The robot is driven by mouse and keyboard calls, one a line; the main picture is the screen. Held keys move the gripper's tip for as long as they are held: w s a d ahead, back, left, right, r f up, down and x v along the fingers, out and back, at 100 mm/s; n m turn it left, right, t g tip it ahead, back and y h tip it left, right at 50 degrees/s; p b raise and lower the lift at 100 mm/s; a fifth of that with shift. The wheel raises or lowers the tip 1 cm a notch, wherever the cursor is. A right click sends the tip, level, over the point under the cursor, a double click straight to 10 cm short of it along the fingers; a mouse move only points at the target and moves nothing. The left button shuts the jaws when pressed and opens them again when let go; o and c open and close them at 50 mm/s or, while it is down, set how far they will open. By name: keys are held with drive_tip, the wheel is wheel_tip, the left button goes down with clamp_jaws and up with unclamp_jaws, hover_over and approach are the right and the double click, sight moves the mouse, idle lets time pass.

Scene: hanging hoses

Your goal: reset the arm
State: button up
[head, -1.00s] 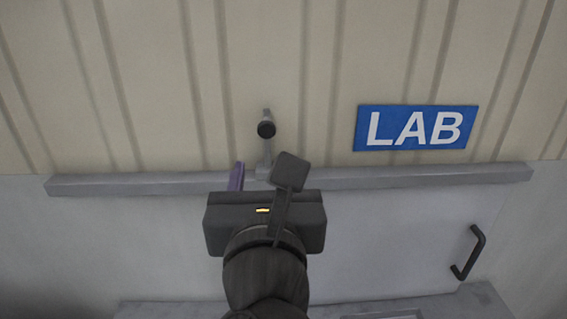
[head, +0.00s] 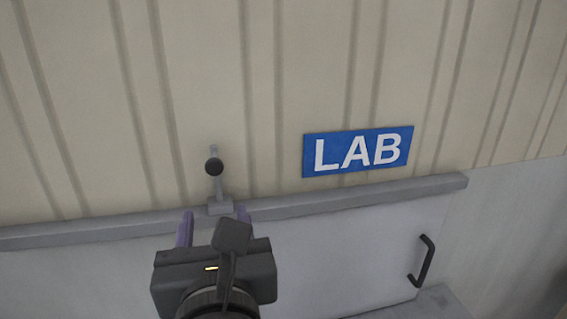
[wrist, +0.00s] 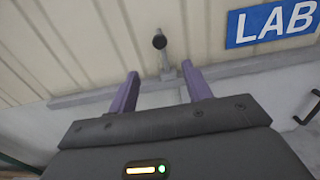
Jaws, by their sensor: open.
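My gripper (head: 213,228) shows from behind in the lower middle of the head view, partly hidden by its own dark housing. Its two purple fingers stand apart with nothing between them. In the wrist view my gripper (wrist: 160,90) is open and empty, its fingers pointing at the wall. No hose shows in either view.
A grey rail (head: 350,203) runs along the wall with a bracket and dark round knob (head: 214,167) above the fingers. A blue LAB sign (head: 358,151) hangs to the right. A pale panel below has a black handle (head: 422,261). The ribbed wall (head: 80,100) fills the top.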

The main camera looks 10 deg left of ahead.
drive_tip(key=w+d+f+m+g+h, duration=0.45)
drive_tip(key=d+f+m, duration=0.35)
drive_tip(key=f, duration=0.2)
drive_tip(key=w+d+f+m+g+h, duration=0.3)
drive_tip(key=w+d+f+m+h, duration=0.15)
drive_tip(key=d+f+m, duration=0.4)
drive_tip(key=d+f+m+g+y, duration=0.1)
drive_tip(key=d+f+m+g, duration=0.2)
drive_tip(key=m, duration=0.9)
drive_tip(key=s+d+f+m+g+y, duration=0.1)
drive_tip(key=d+f+m+g, duration=0.2)
drive_tip(key=d+f+m, duration=0.6)
wheel_tip(320, 180, down, 3)
drive_tip(key=m, duration=0.3)
drive_tip(key=shift+s+d, duration=0.25)
drive_tip(key=shift+d, duration=0.15)
drive_tip(key=shift+g, duration=0.25)
